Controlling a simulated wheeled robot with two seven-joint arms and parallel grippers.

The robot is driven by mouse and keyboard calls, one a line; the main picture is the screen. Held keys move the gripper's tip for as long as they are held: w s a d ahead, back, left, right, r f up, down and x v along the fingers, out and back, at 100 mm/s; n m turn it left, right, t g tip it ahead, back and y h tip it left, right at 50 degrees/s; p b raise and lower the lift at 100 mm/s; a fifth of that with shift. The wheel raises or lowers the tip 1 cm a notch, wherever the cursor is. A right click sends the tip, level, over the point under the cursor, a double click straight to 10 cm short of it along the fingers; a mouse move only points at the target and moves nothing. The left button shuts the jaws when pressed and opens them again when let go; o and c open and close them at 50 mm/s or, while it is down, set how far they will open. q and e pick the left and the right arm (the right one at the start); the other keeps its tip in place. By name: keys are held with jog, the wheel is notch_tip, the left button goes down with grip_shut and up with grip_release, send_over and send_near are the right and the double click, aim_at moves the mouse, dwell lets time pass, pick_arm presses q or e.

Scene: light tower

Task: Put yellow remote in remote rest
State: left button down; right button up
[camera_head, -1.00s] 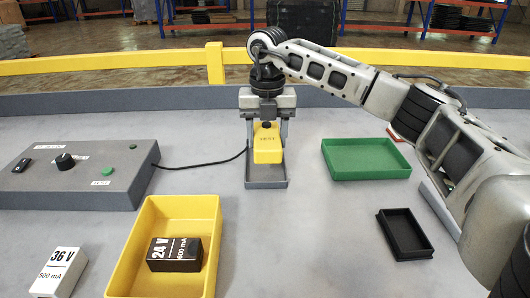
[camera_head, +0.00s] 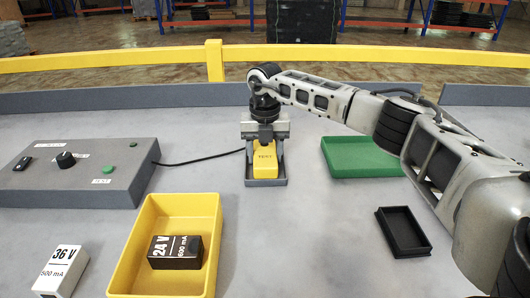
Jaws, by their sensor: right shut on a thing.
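The yellow remote (camera_head: 265,160) is at the back middle of the table, with a black cable running left from it. It is over the grey remote rest (camera_head: 266,183), whose front edge and sides show around it. The remote looks low in the rest; whether it touches the bottom I cannot tell. My right gripper (camera_head: 265,140) points down and is shut on the far end of the remote, its fingers on either side. My left gripper is not in view.
A grey control box (camera_head: 85,170) stands at left. A yellow tray (camera_head: 140,245) holds a black 24 V block (camera_head: 176,252). A white 36 V block (camera_head: 60,272) is at front left. A green tray (camera_head: 360,160) and a small black tray (camera_head: 403,232) lie at right.

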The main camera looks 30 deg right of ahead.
aim_at(265, 152)
jog(key=o, duration=0.8)
jog(key=shift+f, duration=0.1)
jog(key=shift+o, duration=0.2)
notch_tip(265, 152, up, 12)
jog(key=shift+r, duration=0.2)
